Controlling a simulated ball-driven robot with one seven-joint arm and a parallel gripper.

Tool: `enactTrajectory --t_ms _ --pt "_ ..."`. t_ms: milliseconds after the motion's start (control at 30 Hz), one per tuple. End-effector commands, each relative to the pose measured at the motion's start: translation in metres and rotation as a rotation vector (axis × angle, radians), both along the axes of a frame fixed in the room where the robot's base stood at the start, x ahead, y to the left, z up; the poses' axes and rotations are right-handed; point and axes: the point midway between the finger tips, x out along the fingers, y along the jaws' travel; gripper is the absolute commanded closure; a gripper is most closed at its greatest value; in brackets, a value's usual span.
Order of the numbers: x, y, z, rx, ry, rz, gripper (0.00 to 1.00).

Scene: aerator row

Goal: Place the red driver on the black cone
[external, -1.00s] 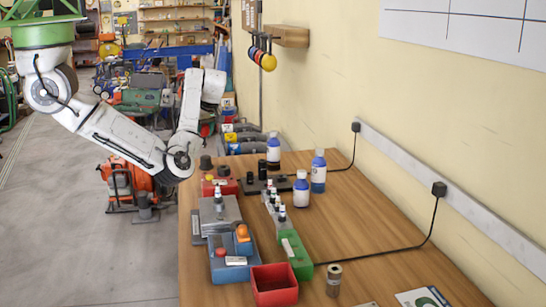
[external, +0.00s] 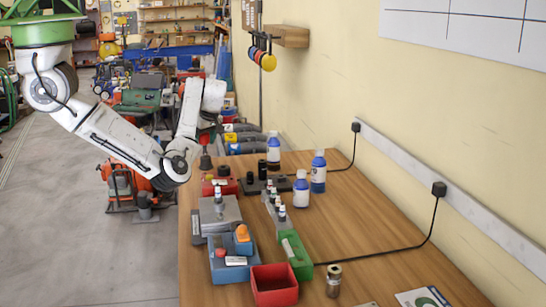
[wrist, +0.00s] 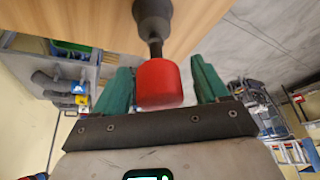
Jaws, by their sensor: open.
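The red driver (wrist: 159,84) has a round red body and a dark neck, and sits between my gripper's (wrist: 162,92) green fingers in the wrist view. The fingers are apart, with a gap showing on either side of the red body. The neck runs straight to the black cone (wrist: 153,16) at the top of the picture, with no gap visible between them. In the external view the black cone (external: 206,162) stands near the far left edge of the table, with a thin dark stem rising above it. My gripper's fingers there are mostly hidden by the arm and clutter.
The table's middle right is clear except for a cable.

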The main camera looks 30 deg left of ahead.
Motion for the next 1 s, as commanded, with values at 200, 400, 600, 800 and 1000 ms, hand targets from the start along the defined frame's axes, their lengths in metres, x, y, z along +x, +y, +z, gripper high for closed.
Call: enactTrajectory --t_ms 200,400,600,800,1000 --pt "0.0 -0.001 0.006 0.0 -0.001 0.0 0.27" --pt "-0.002 -0.013 0.033 0.0 -0.005 0.0 0.27" --pt "-0.005 -0.031 0.072 -0.002 -0.005 -0.001 0.27" --pt "-0.007 -0.043 0.101 -0.002 -0.002 -0.001 0.27" --pt "-0.009 -0.048 0.112 0.0 0.0 0.0 0.27"
